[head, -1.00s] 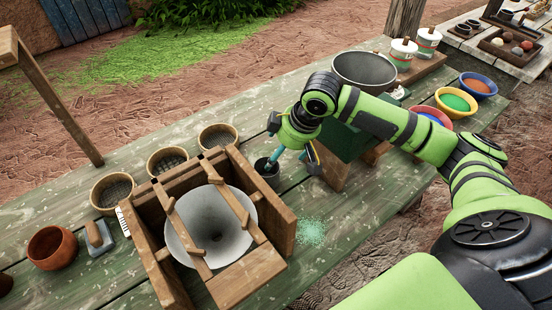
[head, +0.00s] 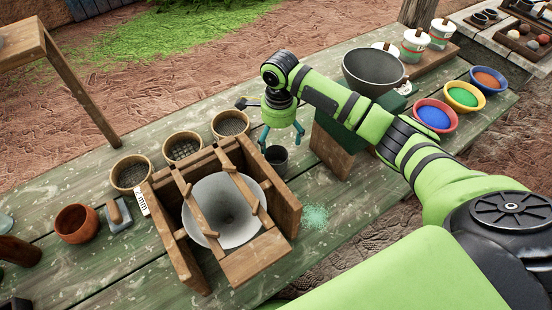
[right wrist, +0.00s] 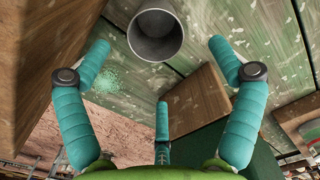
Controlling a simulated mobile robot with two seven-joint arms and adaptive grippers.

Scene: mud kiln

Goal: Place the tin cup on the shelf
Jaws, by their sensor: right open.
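The tin cup (head: 276,157), small, dark grey and upright, stands on the green plank table (head: 345,210) just right of the wooden funnel stand. The right wrist view shows its round open mouth (right wrist: 155,33) at the top centre. My right gripper (head: 281,137) is open and empty, its teal fingers pointing down just above the cup. In the right wrist view, the fingers are spread wide below and beside the cup, and none closes on it. A raised wooden board on a post (head: 25,45), perhaps the shelf, stands at the upper left. My left gripper is out of view.
The wooden stand with a white funnel (head: 222,205) is close left of the cup. A green block with wooden sides (head: 333,150) is close right. A large grey bowl (head: 374,72) and colour bowls (head: 436,115) lie further right. Sieves (head: 182,147) line the back left.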

